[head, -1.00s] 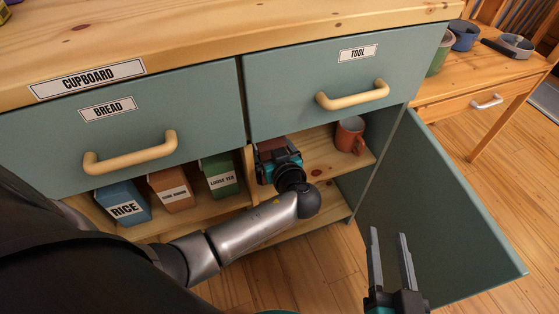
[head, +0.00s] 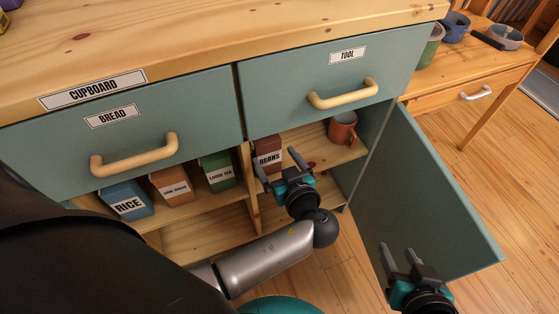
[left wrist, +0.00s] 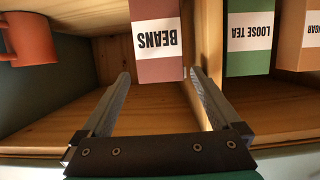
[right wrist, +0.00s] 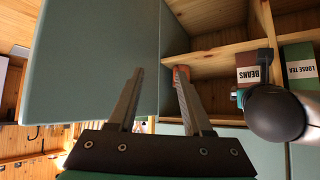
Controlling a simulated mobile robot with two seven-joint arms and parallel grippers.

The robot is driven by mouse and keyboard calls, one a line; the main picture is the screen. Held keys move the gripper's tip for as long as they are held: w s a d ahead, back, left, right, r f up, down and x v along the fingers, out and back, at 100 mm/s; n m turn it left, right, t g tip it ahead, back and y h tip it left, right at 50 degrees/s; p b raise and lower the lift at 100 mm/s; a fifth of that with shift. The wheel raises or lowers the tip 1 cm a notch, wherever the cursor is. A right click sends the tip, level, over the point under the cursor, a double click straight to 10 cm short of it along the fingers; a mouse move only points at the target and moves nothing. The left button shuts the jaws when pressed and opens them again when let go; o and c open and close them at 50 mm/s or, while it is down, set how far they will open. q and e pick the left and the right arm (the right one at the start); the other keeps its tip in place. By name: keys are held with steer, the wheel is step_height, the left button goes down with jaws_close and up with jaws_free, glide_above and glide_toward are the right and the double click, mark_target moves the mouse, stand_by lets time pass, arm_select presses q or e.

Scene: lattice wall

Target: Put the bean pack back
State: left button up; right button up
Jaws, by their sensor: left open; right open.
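The bean pack (head: 267,152) is a dark red box with a white BEANS label. It stands on the cupboard shelf (head: 303,146), just right of the middle divider. It shows upside down in the left wrist view (left wrist: 157,45) and small in the right wrist view (right wrist: 254,72). My left gripper (head: 279,165) is open and empty in front of the pack, its fingers pointing at it and apart from it. My right gripper (head: 398,254) is open and empty by the open door, far from the pack.
Left of the divider stand the loose tea box (head: 219,173), a brown box (head: 173,186) and the rice box (head: 126,201). An orange mug (head: 342,129) stands right of the pack. The open cupboard door (head: 428,200) stands out at the right. Shelf space between pack and mug is clear.

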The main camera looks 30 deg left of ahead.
arm_select(q)
steer(key=s+d+f+m+g+h, duration=0.3)
steer(key=s+f+m+h, duration=0.15)
steer(key=s+h, duration=0.2)
steer(key=s+d+r+m+t+h, duration=0.1)
steer(key=s+d+r+m+h, duration=0.3)
steer(key=r+m+h, duration=0.3)
steer(key=shift+s+d+r+m+t, duration=0.2)
steer(key=shift+s+d+m+t, duration=0.2)
steer(key=shift+d, duration=0.5)
steer(key=shift+f+p, duration=0.1)
steer(key=shift+p, duration=0.7)
